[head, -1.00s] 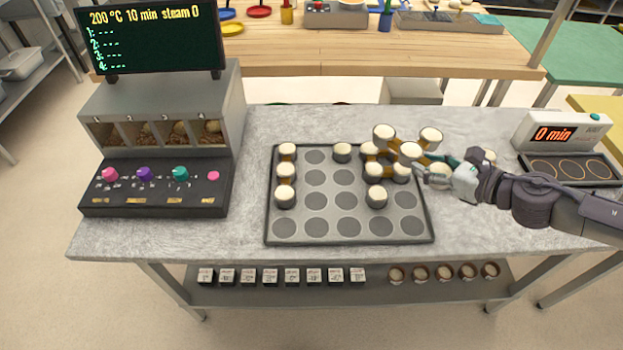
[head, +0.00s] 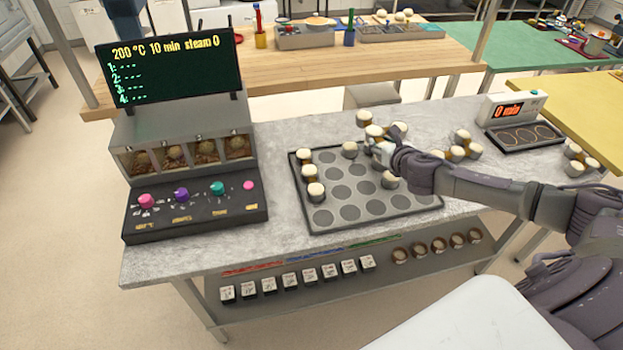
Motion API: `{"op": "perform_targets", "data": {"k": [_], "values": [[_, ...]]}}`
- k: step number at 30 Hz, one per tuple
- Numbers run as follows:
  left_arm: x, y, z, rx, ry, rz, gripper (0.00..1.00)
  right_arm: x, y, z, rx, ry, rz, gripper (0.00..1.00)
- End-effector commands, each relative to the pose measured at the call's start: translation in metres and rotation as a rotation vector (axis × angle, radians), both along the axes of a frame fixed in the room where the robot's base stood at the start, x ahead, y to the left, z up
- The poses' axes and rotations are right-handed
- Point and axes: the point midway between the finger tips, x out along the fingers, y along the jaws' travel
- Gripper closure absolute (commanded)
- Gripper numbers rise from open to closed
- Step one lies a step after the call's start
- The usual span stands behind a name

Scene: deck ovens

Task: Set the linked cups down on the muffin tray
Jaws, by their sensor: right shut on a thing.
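The muffin tray (head: 411,201) is dark grey with round wells and lies on the grey counter. My right gripper (head: 380,147) is over the tray's back right part, shut on the linked cups (head: 364,119). Three of their pale tops show beyond the gripper. The fingers and wrist hide the lower parts and the wells beneath, so I cannot tell whether the cups touch the tray. My left gripper is out of view.
Another cluster of cups (head: 461,147) stands on the counter right of the tray, near my forearm. A timer unit (head: 513,110) is at the back right. A control panel (head: 195,205) stands left of the tray.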

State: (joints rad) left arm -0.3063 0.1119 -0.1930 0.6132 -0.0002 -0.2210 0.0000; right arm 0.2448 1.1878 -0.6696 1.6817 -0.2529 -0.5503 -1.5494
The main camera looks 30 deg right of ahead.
Motion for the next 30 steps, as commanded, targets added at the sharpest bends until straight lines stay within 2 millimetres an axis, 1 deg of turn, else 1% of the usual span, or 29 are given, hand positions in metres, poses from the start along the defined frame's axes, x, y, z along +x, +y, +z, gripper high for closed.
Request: {"op": "perform_targets", "data": {"k": [2, 5, 7, 10, 13, 15, 18, 22, 27, 30], "values": [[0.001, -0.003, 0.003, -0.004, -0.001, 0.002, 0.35, 0.002, 0.005, -0.005, 0.004, 0.000, -0.014, 1.00], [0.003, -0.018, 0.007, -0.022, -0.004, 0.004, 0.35, 0.007, 0.025, -0.016, 0.010, -0.001, -0.013, 1.00], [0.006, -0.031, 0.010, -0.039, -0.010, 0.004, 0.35, 0.012, 0.041, -0.026, 0.009, -0.001, -0.011, 1.00], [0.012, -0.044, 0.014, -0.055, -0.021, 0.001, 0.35, 0.018, 0.063, -0.040, 0.009, -0.001, -0.012, 1.00], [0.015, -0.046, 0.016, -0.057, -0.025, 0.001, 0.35, 0.024, 0.083, -0.053, 0.007, -0.001, -0.010, 1.00], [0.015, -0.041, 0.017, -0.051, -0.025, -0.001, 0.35, 0.027, 0.093, -0.060, 0.005, -0.001, -0.011, 1.00], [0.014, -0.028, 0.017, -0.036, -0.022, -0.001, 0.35, 0.030, 0.103, -0.067, 0.004, -0.001, -0.012, 1.00], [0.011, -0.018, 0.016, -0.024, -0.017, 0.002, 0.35, 0.031, 0.107, -0.075, 0.002, 0.000, -0.012, 1.00], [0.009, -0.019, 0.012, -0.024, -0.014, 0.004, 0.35, 0.031, 0.107, -0.102, 0.002, 0.001, -0.012, 1.00], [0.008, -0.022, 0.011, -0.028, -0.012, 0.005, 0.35, 0.031, 0.106, -0.110, 0.001, 0.000, -0.012, 1.00]]}}
